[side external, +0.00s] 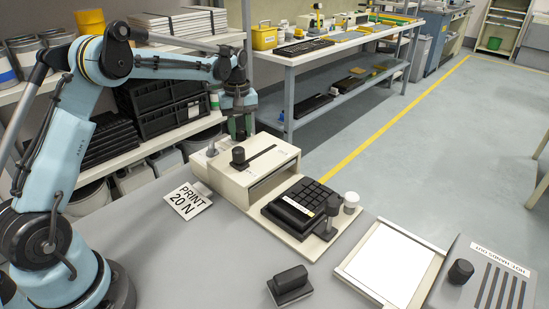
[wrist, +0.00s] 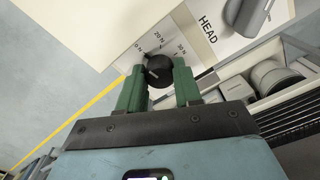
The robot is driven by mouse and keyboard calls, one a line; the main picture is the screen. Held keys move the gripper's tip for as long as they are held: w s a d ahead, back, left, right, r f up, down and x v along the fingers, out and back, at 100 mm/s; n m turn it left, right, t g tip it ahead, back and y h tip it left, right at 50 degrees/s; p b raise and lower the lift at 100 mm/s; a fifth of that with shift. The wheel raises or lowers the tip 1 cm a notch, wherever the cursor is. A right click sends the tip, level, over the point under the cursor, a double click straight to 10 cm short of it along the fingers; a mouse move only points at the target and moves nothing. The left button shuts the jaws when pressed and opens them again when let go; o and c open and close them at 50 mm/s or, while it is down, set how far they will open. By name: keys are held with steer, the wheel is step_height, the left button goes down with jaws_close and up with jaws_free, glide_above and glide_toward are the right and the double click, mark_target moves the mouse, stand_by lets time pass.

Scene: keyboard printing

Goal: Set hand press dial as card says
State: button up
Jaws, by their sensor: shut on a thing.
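The hand press (side external: 227,178) is a cream box with a slotted top and a black knob (side external: 238,157) at the slot. The dial's scale plate (wrist: 170,40) shows 20 N and 30 N marks; the leftmost label is hard to read. I cannot tell which mark the pale pointer line meets.
A black block (side external: 289,285) and white-topped tray (side external: 392,264) stand in front. A grey lever (wrist: 254,15) is near the "HEAD" label.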

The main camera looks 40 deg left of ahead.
mark_target(240, 131)
steer(key=shift+m, duration=0.3)
steer(key=shift+c, duration=0.3)
steer(key=m, duration=0.9)
stand_by(0.3)
steer(key=o, duration=1)
steer(key=shift+o, duration=0.2)
steer(key=shift+r, duration=0.1)
step_height(240, 131, up, 12)
